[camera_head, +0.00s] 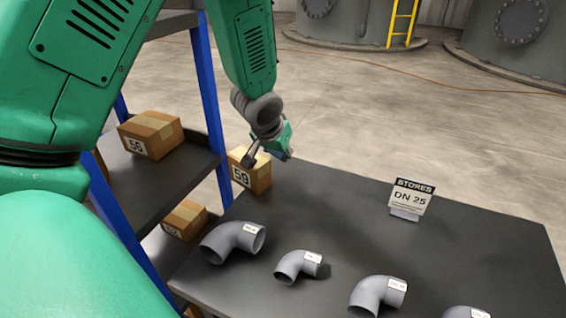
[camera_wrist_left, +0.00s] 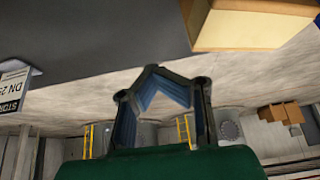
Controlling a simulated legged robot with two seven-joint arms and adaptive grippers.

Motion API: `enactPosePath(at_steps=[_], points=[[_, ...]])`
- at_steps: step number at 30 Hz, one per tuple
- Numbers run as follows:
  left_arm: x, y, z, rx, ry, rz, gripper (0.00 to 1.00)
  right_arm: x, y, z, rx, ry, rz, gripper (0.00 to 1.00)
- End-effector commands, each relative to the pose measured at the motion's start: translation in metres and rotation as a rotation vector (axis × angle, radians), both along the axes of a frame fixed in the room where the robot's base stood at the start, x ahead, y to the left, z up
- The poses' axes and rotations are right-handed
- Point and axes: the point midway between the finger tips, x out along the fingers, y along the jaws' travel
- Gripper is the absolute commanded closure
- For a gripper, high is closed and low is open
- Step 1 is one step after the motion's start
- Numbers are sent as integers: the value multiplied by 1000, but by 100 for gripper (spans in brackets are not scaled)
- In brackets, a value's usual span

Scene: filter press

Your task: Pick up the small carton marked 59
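The small carton marked 59 (camera_head: 243,178) is a brown box with a white label, standing at the back left corner of the dark table (camera_head: 340,205). My left gripper (camera_head: 268,157) is above and beside it, partly in front of its upper right part in the head view. Its fingers look spread, with nothing between them. I cannot tell whether a finger touches the carton. In the left wrist view a carton (camera_wrist_left: 250,28), apparently this one, is at the upper right, outside the fingers (camera_wrist_left: 162,90). My right gripper is not in view.
A blue-framed shelf (camera_head: 207,95) at the left holds a carton marked 56 (camera_head: 165,138) and a lower carton (camera_head: 186,215). Several grey pipe elbows (camera_head: 226,243) line the table's front. A STORES DN 25 sign (camera_head: 411,197) stands at the right. The table's middle is clear.

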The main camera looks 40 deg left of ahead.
Motion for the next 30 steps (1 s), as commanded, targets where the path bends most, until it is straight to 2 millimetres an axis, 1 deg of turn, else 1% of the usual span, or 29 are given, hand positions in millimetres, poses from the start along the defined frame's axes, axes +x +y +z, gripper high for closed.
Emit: enactPosePath(at_steps=[1,3,7,12,19,20,21,23,24,26,27,30], points=[[1,0,16,-1,-9,-1,100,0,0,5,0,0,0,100],[1,0,30,0,-10,-1,100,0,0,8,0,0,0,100],[1,0,49,2,-10,-2,100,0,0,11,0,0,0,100],[2,0,59,3,-9,-2,100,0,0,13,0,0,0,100],[2,0,60,5,-11,-3,100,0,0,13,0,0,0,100],[2,0,60,4,-11,-3,92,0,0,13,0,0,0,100],[2,0,60,5,-12,-3,78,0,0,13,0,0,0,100],[2,1,60,4,-12,-2,57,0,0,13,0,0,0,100],[2,1,60,4,-12,-2,43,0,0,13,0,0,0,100],[2,1,60,4,-12,-2,22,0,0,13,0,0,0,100],[2,1,60,4,-12,-2,20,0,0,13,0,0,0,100],[2,1,60,4,-13,-2,20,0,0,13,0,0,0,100]])
